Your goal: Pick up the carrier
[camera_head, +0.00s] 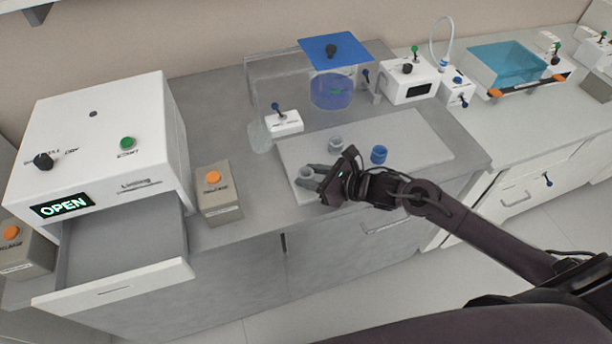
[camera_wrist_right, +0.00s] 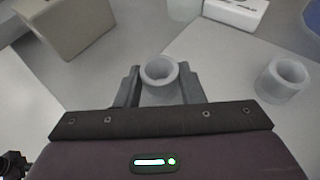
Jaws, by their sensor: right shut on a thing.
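The carrier, a small pale grey round cup (camera_head: 306,173), is at the front left part of the light grey mat (camera_head: 420,143). My right gripper (camera_head: 312,180) is around it, with one dark finger on each side. In the right wrist view the cup (camera_wrist_right: 160,70) sits between the two fingertips (camera_wrist_right: 160,86), its open top facing up and empty-looking. The gripper is shut on it. I cannot tell whether its base touches the mat. A second grey cup (camera_head: 336,144) stands apart on the mat, also in the right wrist view (camera_wrist_right: 283,80). My left gripper is not in view.
A blue ring-like cup (camera_head: 379,154) stands on the mat behind my right arm. A box with an orange button (camera_head: 219,193) is left of the mat. The white machine (camera_head: 95,140) has an open drawer (camera_head: 125,250). A blue cylinder (camera_head: 331,92) stands behind.

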